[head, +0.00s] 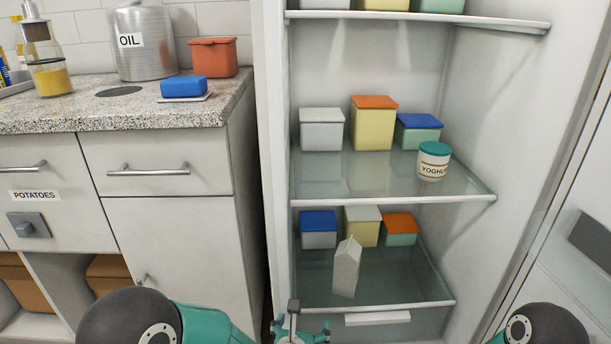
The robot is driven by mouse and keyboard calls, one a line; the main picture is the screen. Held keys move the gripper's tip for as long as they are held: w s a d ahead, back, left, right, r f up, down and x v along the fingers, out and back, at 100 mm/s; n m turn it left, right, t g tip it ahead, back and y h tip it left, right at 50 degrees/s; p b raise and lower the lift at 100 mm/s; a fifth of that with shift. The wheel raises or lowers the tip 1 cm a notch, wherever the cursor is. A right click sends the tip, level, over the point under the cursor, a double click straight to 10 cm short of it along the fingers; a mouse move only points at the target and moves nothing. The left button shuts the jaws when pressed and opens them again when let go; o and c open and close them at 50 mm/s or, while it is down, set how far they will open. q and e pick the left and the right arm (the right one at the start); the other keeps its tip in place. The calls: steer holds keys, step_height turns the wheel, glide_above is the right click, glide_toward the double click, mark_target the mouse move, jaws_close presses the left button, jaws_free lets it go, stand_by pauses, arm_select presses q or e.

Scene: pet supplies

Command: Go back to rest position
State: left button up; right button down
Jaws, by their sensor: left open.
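My left gripper (297,335) shows at the bottom middle of the head view, in front of the lower part of the open fridge. It is open, and I see nothing held in it. Most of it is cut off by the bottom edge. The teal left arm comes in from the lower left. Part of my right arm shows at the lower right corner, but its gripper is out of view. A white carton (346,268) stands slightly tilted on the lower fridge shelf (400,285), apart from my left gripper. A yoghurt tub (433,161) with a teal lid stands on the middle shelf (380,180).
Several lidded boxes (373,123) stand on the fridge shelves. The granite counter (130,115) at the left holds a metal oil canister (146,50), an orange box (213,57), a blue sponge-like block (183,86) and a glass bottle (48,70). Drawers (155,165) lie below.

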arm_select(q)
steer(key=s+a+f+m+g+y+p, duration=0.1)
steer(key=s+a+f+m+g, duration=0.2)
steer(key=s+a+f, duration=0.3)
steer(key=s+a+f+m+g+p, duration=0.1)
steer(key=s+a+f+m+g, duration=0.25)
steer(key=a+f, duration=0.5)
steer(key=s+d+f+m+g+h, duration=0.1)
steer(key=s+m+g, duration=0.2)
steer(key=s+m, duration=0.7)
steer(key=s+d+f+m+g+h, duration=0.2)
steer(key=s+m, duration=0.5)
steer(key=m, duration=0.8)
step_height(320, 180, up, 38)
steer(key=p, duration=3.8)
steer(key=shift+w+a, duration=0.15)
